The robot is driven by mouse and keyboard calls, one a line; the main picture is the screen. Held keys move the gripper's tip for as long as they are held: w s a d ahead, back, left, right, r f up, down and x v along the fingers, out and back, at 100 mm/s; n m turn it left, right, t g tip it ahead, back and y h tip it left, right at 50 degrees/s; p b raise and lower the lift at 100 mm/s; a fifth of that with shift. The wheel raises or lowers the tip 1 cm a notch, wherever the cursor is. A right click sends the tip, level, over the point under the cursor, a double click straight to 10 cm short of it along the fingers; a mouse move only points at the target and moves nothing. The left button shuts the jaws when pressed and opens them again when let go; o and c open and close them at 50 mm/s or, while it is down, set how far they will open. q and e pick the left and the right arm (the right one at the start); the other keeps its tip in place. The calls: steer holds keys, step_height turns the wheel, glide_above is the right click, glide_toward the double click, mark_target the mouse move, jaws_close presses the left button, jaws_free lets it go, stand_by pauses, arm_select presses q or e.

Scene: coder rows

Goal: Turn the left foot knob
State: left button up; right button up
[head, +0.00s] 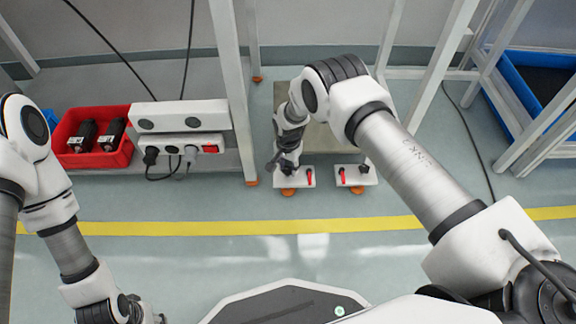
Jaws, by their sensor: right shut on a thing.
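The left foot (304,184) is a white plate low on the floor with a red lever (310,176) and an orange pad beneath it. My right gripper (288,168) points down at the left part of this plate and is shut on the left foot knob, which the fingers largely hide. The right foot (349,181) is a similar white plate with a red lever and a dark knob (365,168); nothing touches it. My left gripper (135,312) is at the bottom left edge, partly cut off, far from both feet.
A red bin (68,158) with dark devices stands left, beside a white power strip (185,146) with plugs and cables. White frame posts (234,90) rise around the feet. A blue crate (515,82) is at right. Floor around the yellow line (180,228) is clear.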

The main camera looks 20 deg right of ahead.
steer(key=n, duration=0.5)
steer(key=shift+n, duration=0.3)
steer(key=n, duration=0.4)
steer(key=shift+p, duration=0.35)
steer(key=n, duration=0.6)
steer(key=shift+w, duration=0.1)
steer(key=n, duration=0.4)
steer(key=shift+d+n, duration=0.1)
steer(key=shift+n, duration=0.2)
steer(key=o, duration=0.9)
steer(key=shift+r, duration=0.1)
